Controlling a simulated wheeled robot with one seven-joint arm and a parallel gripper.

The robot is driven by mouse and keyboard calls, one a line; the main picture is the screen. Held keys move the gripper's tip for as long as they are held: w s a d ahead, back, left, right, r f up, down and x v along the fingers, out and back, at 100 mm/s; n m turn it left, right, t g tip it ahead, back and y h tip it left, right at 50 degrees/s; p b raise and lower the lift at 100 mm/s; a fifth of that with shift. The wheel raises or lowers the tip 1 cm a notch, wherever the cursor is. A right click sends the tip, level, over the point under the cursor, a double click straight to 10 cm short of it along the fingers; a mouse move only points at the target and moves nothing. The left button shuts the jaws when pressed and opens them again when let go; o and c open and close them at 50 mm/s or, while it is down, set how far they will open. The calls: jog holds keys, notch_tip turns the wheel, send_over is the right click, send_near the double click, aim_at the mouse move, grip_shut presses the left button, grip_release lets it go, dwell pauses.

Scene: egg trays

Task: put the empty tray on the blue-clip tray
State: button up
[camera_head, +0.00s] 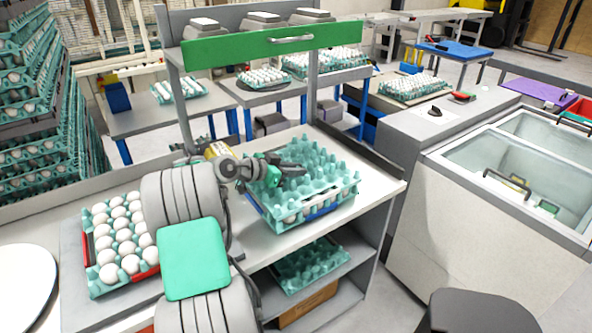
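The empty teal tray (318,160) lies on top of the blue-clip tray on the right part of the worktop. The blue-clip tray (275,222) is teal and holds white eggs, which show along its front edge under the empty tray. Its blue clip (325,209) shows at the front. The two trays look stacked and nearly lined up; whether they touch all round is hard to tell. My gripper (292,172) is over the left part of the empty tray, with its dark fingers among the cups. Whether they grip the tray is unclear.
A red-clip egg tray (91,262) sits on the worktop at the left, beside my arm. Another teal tray (312,268) lies on the shelf below. A green-fronted overhead shelf (250,46) stands behind the trays. A glass-topped cabinet (500,190) is at the right.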

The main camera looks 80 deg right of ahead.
jog(key=o, duration=0.4)
jog(key=shift+r, duration=0.25)
jog(key=shift+w+a, duration=0.2)
jog(key=shift+w, duration=0.1)
jog(key=v, duration=1.1)
jog(key=shift+a+r+b, duration=0.15)
jog(key=shift+b, duration=0.2)
